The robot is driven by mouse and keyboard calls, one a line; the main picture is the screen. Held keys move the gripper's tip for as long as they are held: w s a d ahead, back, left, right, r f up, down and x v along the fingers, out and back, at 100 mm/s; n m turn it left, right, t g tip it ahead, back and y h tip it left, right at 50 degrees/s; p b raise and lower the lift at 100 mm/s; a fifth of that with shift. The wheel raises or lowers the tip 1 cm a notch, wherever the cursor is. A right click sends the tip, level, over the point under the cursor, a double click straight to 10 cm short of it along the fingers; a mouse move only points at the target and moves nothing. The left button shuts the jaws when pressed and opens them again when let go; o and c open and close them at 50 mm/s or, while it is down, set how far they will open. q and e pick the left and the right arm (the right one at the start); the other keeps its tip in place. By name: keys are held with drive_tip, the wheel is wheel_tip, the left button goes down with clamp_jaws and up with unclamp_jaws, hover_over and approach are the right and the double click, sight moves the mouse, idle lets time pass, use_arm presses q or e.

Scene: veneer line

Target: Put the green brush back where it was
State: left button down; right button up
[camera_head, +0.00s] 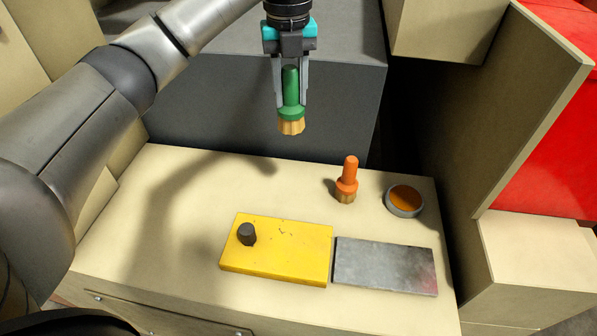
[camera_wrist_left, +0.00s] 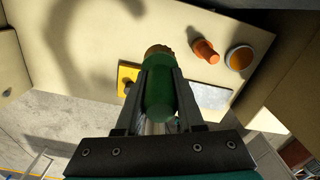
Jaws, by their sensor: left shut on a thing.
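The green brush (camera_head: 290,92) is held upright, bristles down, between the fingers of my left gripper (camera_head: 291,97), high above the back of the table. In the left wrist view the green brush (camera_wrist_left: 160,92) fills the space between the fingers of my left gripper (camera_wrist_left: 158,90), its tan bristles pointing away from the camera. The fingers are shut on its handle. My right gripper is in neither view.
On the cream table (camera_head: 170,225) stand an orange brush (camera_head: 347,180), a round dish with orange content (camera_head: 404,200), a yellow board (camera_head: 290,252) with a dark knob (camera_head: 247,234), and a grey plate (camera_head: 385,265). The table's back left is clear. A cream panel (camera_head: 515,105) rises at right.

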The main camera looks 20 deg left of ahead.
sight(290, 123)
use_arm(q)
drive_tip(key=shift+w+a+r, duration=0.15)
drive_tip(key=shift+w+r, duration=0.05)
drive_tip(key=shift+w, duration=0.05)
drive_tip(key=shift+w+f+m, duration=0.1)
drive_tip(key=shift+f+m, duration=0.15)
drive_tip(key=shift+m, duration=0.05)
wheel_tip(290, 123, down, 19)
drive_tip(key=shift+f, duration=0.2)
drive_tip(key=shift+f, duration=0.1)
drive_tip(key=shift+f, duration=0.1)
drive_tip(key=c, duration=0.5)
unclamp_jaws()
wheel_tip(290, 123, up, 12)
drive_tip(key=shift+r, duration=0.2)
